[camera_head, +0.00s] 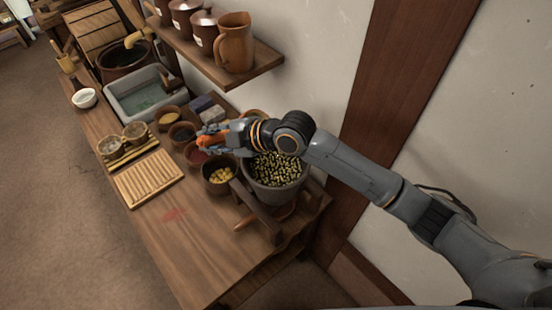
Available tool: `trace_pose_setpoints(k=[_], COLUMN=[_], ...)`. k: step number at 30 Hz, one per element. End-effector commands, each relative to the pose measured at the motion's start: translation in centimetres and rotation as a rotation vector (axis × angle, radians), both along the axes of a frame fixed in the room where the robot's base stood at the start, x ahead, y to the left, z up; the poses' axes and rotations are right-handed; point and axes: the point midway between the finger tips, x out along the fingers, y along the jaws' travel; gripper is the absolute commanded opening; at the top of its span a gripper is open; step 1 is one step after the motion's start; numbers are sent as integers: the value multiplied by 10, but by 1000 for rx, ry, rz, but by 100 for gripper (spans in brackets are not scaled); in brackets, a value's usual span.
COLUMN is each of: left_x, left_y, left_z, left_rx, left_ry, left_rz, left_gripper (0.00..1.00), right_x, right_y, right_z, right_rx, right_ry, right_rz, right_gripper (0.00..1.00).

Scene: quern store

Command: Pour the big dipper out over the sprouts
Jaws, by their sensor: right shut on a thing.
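A large grey pot (276,195) stands at the right end of the wooden table, full of small yellow-green and dark pieces (279,169) that may be the sprouts. My right arm crosses above its back edge. My right gripper (208,142) is left of the pot, above the small bowls, and is shut on an orange-brown thing (206,142). Only a small part of that thing shows, so I cannot tell whether it is the big dipper or what it holds. My left gripper is not in view.
Close below my gripper are a bowl of red stuff (196,156) and a dark pot of yellow pieces (219,176). A slatted board (149,180) and a grey basin (143,93) are further left. A shelf (215,62) with a jug (234,42) overhangs behind.

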Motion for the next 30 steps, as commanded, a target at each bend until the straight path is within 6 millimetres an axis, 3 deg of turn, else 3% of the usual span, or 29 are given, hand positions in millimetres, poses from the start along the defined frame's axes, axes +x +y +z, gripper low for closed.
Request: trace_pose_setpoints(k=[30], left_x=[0], left_y=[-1], left_z=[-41], left_rx=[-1], left_ry=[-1], left_rz=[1], left_gripper=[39], right_x=[-12], right_y=[-21], right_z=[-4], right_rx=[104], right_ry=[-85], right_rz=[-1], right_gripper=[0])
